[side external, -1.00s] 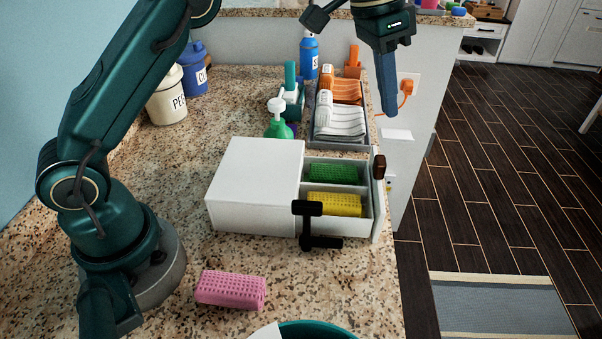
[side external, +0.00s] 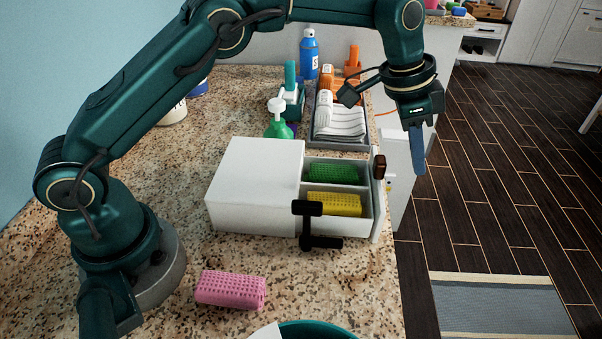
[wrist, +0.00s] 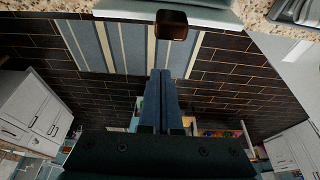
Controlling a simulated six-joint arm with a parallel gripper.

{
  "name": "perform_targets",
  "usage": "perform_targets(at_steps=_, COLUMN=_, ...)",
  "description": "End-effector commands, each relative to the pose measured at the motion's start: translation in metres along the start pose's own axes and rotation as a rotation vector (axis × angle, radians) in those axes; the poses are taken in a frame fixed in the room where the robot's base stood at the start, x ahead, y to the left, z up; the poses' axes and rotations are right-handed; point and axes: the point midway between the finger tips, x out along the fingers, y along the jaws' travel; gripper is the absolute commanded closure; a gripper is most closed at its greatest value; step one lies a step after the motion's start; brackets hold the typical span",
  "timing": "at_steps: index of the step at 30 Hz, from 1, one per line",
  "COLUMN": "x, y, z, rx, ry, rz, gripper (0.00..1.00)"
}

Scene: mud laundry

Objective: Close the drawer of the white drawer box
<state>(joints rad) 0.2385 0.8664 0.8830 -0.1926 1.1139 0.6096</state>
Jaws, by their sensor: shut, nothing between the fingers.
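The white drawer box (side external: 252,180) sits on the granite counter with its drawer (side external: 375,215) pulled out to the right. A green sponge (side external: 333,172) and a yellow sponge (side external: 335,204) lie in separate compartments of the drawer. A dark brown handle (side external: 379,167) is on the drawer front; the handle also shows at the top of the wrist view (wrist: 171,25). My gripper (side external: 419,170) is shut and empty, pointing down to the right of the handle, beyond the counter edge, and apart from it. Its shut fingers show in the wrist view (wrist: 162,85).
A pink sponge (side external: 230,289) lies in front of the box. A green pump bottle (side external: 278,125) and a grey tray (side external: 340,138) are behind. Open floor (side external: 490,190) lies right of the counter.

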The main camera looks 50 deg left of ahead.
Motion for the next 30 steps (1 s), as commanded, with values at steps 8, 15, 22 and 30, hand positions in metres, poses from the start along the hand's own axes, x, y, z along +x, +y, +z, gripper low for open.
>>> perform_targets(at_steps=8, x=-0.010, y=-0.001, z=0.017, rx=-0.003, ry=0.003, rz=-0.003, gripper=1.00)
perform_targets(at_steps=15, x=-0.015, y=-0.001, z=0.030, rx=-0.002, ry=0.004, rz=-0.004, gripper=1.00)
perform_targets(at_steps=22, x=-0.016, y=-0.001, z=0.035, rx=-0.003, ry=0.004, rz=-0.004, gripper=1.00)
perform_targets(at_steps=30, x=-0.016, y=-0.001, z=0.035, rx=-0.002, ry=0.004, rz=-0.004, gripper=1.00)
